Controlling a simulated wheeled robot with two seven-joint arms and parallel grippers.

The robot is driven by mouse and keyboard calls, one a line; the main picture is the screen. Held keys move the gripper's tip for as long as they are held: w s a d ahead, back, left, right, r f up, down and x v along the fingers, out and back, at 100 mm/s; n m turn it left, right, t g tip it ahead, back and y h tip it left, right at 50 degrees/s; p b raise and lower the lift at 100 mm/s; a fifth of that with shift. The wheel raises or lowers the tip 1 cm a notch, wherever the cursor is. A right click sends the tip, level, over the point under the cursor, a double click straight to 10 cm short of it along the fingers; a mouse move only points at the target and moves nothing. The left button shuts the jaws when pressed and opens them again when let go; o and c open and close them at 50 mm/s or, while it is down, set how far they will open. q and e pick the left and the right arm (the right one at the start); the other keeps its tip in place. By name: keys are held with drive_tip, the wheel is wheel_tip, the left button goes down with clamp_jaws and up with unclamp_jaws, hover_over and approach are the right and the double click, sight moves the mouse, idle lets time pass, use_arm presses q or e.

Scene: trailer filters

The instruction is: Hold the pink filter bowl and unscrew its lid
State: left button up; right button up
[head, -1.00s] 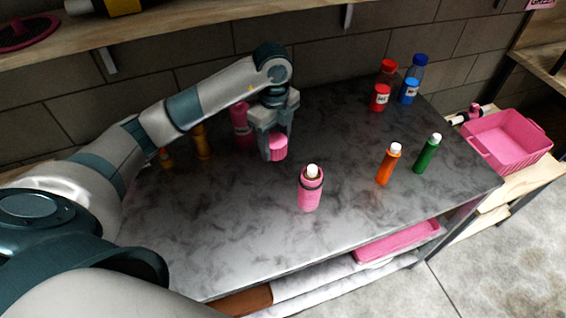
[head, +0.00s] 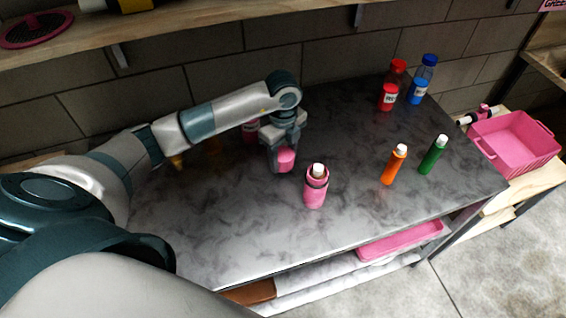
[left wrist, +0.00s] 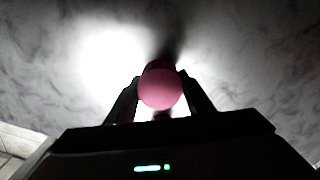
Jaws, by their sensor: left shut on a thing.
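A pink bottle-shaped filter bowl (head: 315,190) stands upright on the dark table, with a dark ring near its top and a white piece showing at its top. My left gripper (head: 284,162) is shut on a pink rounded piece (head: 286,159), which looks like a lid. It is just left of and behind the bowl, apart from it. In the left wrist view the pink piece (left wrist: 160,86) sits between the two fingers. The underside of the held piece and its exact height above the table cannot be told. My right gripper is not in view.
An orange bottle (head: 394,166) and a green bottle (head: 433,155) stand to the right. Red (head: 389,97) and blue (head: 419,92) labelled containers stand at the back. A pink bin (head: 515,145) is on the right-hand shelf. The table's front middle (head: 250,235) is clear.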

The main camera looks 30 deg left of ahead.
sight(283, 164)
use_arm(q)
wheel_tip(283, 164, down, 3)
drive_tip(key=shift+r+p, duration=0.1)
drive_tip(key=shift+p, duration=0.3)
drive_tip(key=shift+f, duration=0.25)
drive_tip(key=shift+f, duration=0.1)
drive_tip(key=o, duration=1.1)
drive_tip(key=shift+o, duration=0.2)
